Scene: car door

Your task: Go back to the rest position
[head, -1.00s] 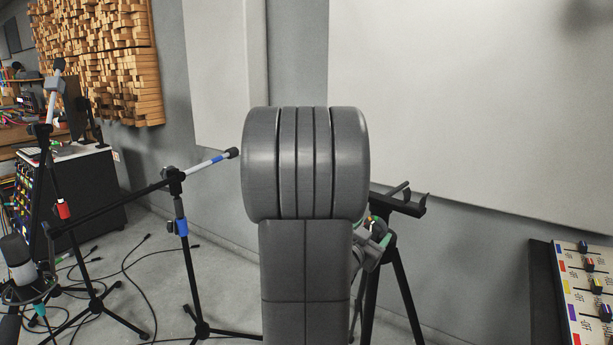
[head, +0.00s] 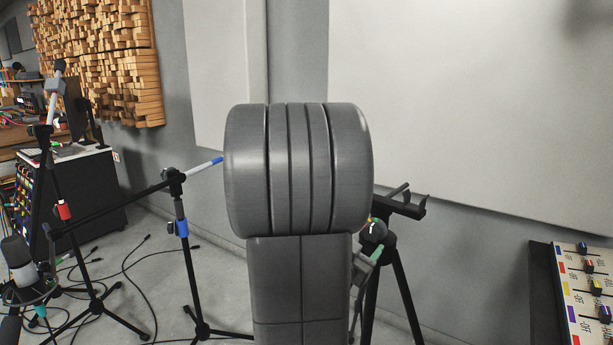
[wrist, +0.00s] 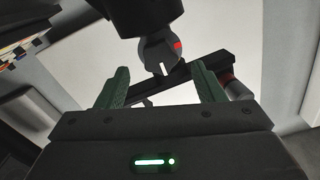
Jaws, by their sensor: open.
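My gripper (wrist: 162,88) shows in the wrist view with its two green fingers apart. I see nothing held between them. A dark bar and a round grey part with red and white marks show beyond the fingers; I cannot tell how far away they are. In the head view my grey arm fills the middle and hides most of the gripper. Only a small green and grey part shows at its right edge, in front of a black tripod (head: 392,262).
A microphone stand (head: 181,230) with a boom is close left of my arm, its blue-banded tip partly hidden by it. Cables (head: 130,275) lie on the floor. A mixing console (head: 583,290) stands at the right. A pale wall panel (head: 480,110) is behind.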

